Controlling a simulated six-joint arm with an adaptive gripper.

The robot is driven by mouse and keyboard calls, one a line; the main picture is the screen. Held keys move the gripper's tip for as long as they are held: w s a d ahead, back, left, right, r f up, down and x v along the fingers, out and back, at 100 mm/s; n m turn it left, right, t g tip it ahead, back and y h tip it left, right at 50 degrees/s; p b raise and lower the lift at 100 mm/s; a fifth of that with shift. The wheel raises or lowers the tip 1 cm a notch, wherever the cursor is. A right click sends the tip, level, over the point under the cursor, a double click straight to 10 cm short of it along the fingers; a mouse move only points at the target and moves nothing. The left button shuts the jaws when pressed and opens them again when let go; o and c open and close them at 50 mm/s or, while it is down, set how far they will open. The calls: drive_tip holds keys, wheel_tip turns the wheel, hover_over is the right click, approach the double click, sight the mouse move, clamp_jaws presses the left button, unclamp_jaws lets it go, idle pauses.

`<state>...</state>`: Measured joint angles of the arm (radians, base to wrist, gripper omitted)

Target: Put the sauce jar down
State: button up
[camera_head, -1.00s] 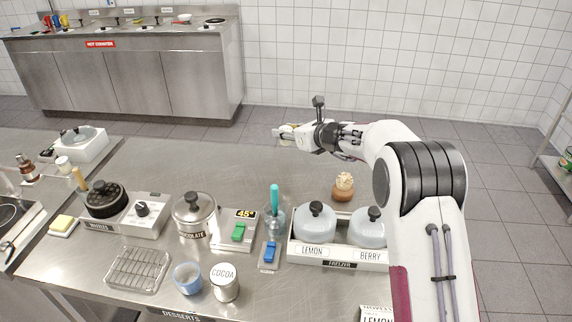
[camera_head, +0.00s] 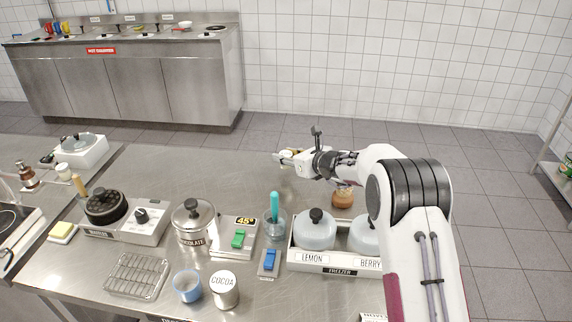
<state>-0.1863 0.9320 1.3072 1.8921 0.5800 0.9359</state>
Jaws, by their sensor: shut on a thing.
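My gripper (camera_head: 284,159) is at the end of the arm, pointing left, above the rear part of the steel counter (camera_head: 232,168). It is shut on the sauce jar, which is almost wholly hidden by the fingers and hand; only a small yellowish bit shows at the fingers. I cannot tell whether the jar touches the counter.
A brown dessert with a pale top (camera_head: 343,198) stands just below my wrist. In front are a freezer tray (camera_head: 335,265) with lidded tubs, a glass with a teal-handled tool (camera_head: 275,222) and a chocolate pot (camera_head: 193,225). The counter left of my gripper is clear.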

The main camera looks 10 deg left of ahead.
drive_tip(key=shift+f, duration=1.6)
drive_tip(key=shift+f, duration=0.2)
drive_tip(key=o, duration=1.3)
drive_tip(key=shift+r, duration=0.2)
drive_tip(key=shift+s+d+r, duration=0.25)
drive_tip(key=shift+s+d, duration=0.2)
drive_tip(key=shift+d, duration=0.05)
drive_tip(key=shift+v, duration=5.3)
drive_tip(key=shift+s, duration=0.1)
